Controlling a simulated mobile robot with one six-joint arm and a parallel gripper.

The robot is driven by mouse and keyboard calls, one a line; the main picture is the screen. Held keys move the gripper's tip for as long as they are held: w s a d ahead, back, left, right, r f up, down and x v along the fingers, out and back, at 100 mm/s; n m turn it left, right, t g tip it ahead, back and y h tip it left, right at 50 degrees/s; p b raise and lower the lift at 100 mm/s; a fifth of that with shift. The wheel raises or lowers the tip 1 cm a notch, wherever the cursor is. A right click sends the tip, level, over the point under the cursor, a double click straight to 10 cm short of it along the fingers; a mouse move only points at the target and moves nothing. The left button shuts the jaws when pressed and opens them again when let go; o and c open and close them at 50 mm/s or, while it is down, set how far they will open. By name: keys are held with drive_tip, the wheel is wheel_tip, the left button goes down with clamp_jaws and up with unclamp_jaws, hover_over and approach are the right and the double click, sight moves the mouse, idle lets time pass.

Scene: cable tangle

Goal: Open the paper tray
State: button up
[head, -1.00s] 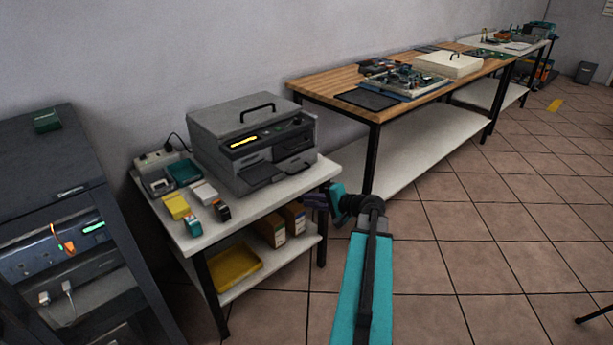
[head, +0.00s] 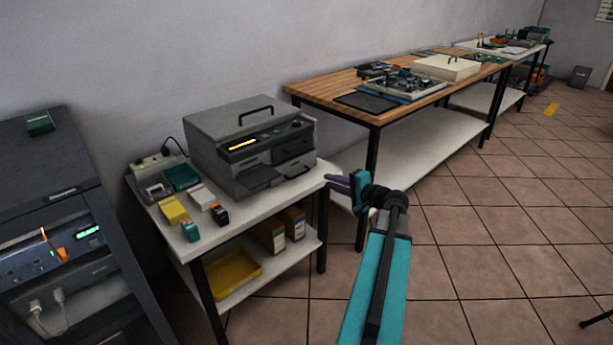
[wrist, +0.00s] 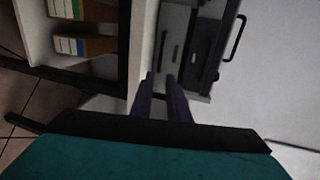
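The grey printer (head: 235,115) stands on the small white table, with a black handle on its lid. Its front has stacked drawer panels at the right (head: 293,168) and a dark shelf jutting out at the left (head: 258,176). I cannot tell for sure which part is the paper tray; all look closed. In the wrist view the printer front (wrist: 172,40) appears turned sideways, beyond my fingers. My gripper (head: 338,183) is just right of the printer table, apart from the printer. In the wrist view its two purple fingers (wrist: 160,78) are parted with nothing between them.
The white table (head: 243,207) also holds yellow, teal and white small items left of the printer. Its lower shelf holds a yellow tray (head: 232,275) and boxes. A wooden workbench (head: 330,85) stands behind right. A dark rack (head: 50,170) is at left. Tiled floor is open at right.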

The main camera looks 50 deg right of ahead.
sight(307, 181)
drive_tip(key=b+x, duration=0.1)
drive_tip(key=x, duration=1.2)
clamp_jaws()
idle(1.3)
